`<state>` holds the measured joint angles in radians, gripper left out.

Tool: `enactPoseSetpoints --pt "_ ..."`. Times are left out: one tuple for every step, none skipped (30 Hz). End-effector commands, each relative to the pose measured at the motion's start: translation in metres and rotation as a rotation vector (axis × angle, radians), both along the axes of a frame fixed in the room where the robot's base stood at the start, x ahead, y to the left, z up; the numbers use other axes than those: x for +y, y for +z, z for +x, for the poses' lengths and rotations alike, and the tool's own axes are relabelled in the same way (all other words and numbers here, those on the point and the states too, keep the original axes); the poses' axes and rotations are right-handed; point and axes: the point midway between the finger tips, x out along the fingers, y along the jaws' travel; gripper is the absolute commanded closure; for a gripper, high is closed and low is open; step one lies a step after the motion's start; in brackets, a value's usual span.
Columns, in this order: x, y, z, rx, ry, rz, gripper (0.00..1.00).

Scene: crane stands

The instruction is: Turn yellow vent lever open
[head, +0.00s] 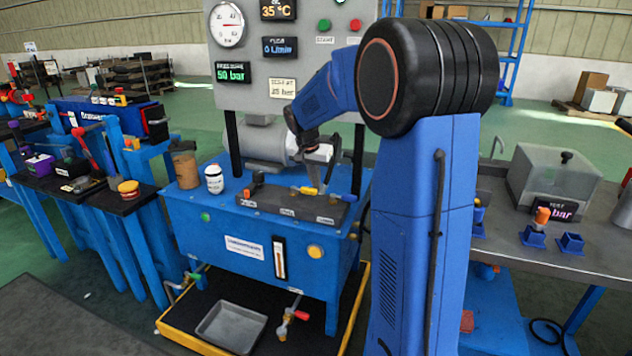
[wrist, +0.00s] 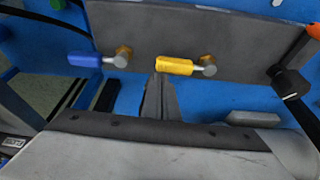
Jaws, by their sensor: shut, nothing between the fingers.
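The yellow vent lever (wrist: 175,66) lies sideways in the wrist view, its silver stem running right to a brass fitting (wrist: 207,63) on a grey block. In the head view the yellow lever (head: 308,190) shows on the dark block on top of the blue power unit. My gripper (wrist: 160,80) is shut and empty, its tips just below the left part of the yellow handle in the wrist view. I cannot tell whether they touch it. In the head view my gripper (head: 318,184) is close beside the lever, and my arm hangs over the block.
A blue-handled lever (wrist: 84,59) sits beside the yellow one, left in the wrist view. An orange-handled lever (head: 258,178) stands at the block's left end. A white bottle (head: 214,179) and a brown canister (head: 185,165) stand left of the block. A gauge panel (head: 290,60) rises behind.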

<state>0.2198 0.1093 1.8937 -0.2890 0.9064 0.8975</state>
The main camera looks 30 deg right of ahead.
Motion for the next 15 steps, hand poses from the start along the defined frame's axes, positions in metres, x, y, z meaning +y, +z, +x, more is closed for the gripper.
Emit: enactPoseSetpoints --pt "0.002 0.000 -0.001 0.001 -0.019 0.000 1.00" --pt "0.003 0.000 -0.002 0.001 -0.035 0.001 1.00" --pt "0.005 0.000 -0.003 0.002 -0.060 0.000 1.00" --pt "0.006 0.000 -0.004 0.001 -0.080 0.000 1.00" --pt "0.007 0.000 -0.005 0.000 -0.102 0.000 1.00" --pt "0.009 0.000 -0.007 0.001 -0.133 0.000 1.00" --pt "0.011 0.000 -0.008 0.002 -0.158 0.000 1.00" --pt "0.012 0.000 -0.009 0.002 -0.184 0.000 1.00" --pt "0.015 0.000 -0.011 0.002 -0.220 0.000 1.00" --pt "0.016 0.000 -0.012 0.002 -0.248 0.000 1.00" --pt "0.018 0.000 -0.013 0.001 -0.276 0.001 1.00" --pt "0.021 0.000 -0.015 0.002 -0.315 0.000 1.00" --pt "0.023 0.000 -0.016 0.002 -0.344 0.000 1.00" --pt "0.025 -0.001 -0.016 0.001 -0.372 0.001 1.00" --pt "0.028 -0.001 -0.018 0.003 -0.410 0.000 1.00"
